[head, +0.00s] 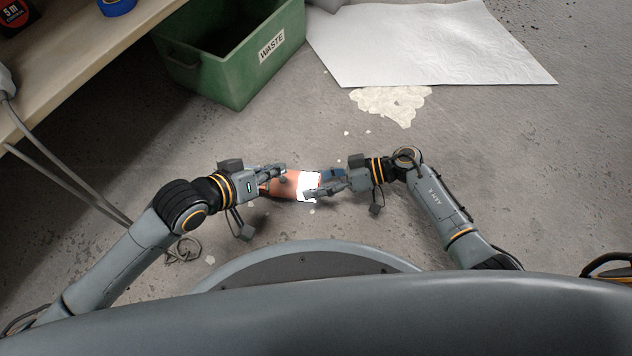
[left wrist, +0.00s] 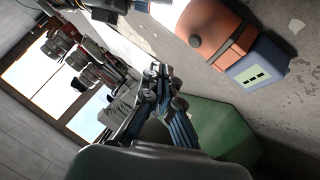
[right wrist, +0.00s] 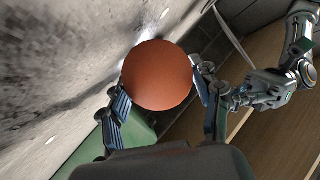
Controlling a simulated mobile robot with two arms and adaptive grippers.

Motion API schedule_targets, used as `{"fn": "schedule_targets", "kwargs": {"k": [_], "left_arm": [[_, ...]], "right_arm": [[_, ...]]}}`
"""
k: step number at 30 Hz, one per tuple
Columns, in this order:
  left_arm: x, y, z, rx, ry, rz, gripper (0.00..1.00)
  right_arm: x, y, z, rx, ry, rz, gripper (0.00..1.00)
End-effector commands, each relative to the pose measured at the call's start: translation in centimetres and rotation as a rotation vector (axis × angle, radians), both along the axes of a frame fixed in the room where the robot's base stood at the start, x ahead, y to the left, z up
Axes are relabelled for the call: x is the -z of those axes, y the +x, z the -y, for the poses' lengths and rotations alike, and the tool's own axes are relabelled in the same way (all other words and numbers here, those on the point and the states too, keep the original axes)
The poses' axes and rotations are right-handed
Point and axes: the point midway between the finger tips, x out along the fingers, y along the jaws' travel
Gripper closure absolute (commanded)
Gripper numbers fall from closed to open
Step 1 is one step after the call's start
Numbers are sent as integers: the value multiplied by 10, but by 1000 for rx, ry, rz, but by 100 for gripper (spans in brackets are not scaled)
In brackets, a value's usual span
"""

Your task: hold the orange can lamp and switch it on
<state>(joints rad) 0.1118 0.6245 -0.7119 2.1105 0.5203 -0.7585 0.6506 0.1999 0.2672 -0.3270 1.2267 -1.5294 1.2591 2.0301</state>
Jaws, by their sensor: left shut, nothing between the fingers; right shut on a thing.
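The orange can lamp (head: 271,185) is held in the air in front of my base, lying roughly sideways in the head view. Its middle section (head: 308,187) is bright white and looks lit. In the left wrist view its orange collar (left wrist: 222,25) carries a dark round knob, and a blue block with a pale label is at its end. My right gripper (head: 322,189) is shut on the lamp; the right wrist view shows its round orange end (right wrist: 158,76) between the fingers. My left gripper (head: 280,173) is shut and empty, close beside the lamp; its closed fingertips (left wrist: 160,80) show apart from the knob.
A green waste bin (head: 221,82) stands on the floor beyond my arms. A white sheet (head: 430,45) lies to its right, with a pale spill (head: 390,103) below it. A wooden bench (head: 75,45) with a blue tape roll (head: 117,6) is at upper left. Floor at right is clear.

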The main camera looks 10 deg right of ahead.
Motion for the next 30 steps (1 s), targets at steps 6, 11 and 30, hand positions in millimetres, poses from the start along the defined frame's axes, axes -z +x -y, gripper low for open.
{"fn": "schedule_targets", "kwargs": {"k": [6,11,30], "left_arm": [[-18,-3,-1,0,-2,0,100],[-20,-4,-2,-1,0,-1,100],[-20,-4,-1,-1,-1,-1,100]], "right_arm": [[-1,0,0,0,1,1,81],[-1,0,0,-1,1,1,81],[0,0,2,1,-1,-1,10]]}}
